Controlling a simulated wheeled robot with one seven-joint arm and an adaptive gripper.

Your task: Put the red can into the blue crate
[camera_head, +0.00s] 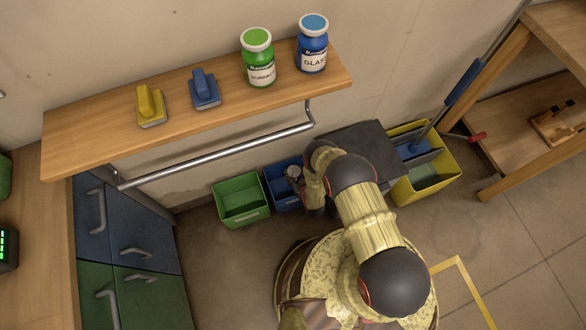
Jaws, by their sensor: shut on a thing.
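The blue crate (281,195) stands on the floor below the wall shelf, right of the green crate. My arm reaches over from the right, and my gripper (298,182) is above the blue crate, pointing down. It is shut on a small can with a pale round top (293,171), taken as the red can; its side is mostly hidden. My wrist and arm cover the right part of the crate. I cannot tell how far the can is below the crate's rim.
A green crate (240,204) stands at left, and a yellow mop bucket (425,178) at right beside a dark box (365,143). A shelf (215,105) with bottles and brushes and a metal rail (215,155) overhang the crates. Blue and green cabinets stand at left.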

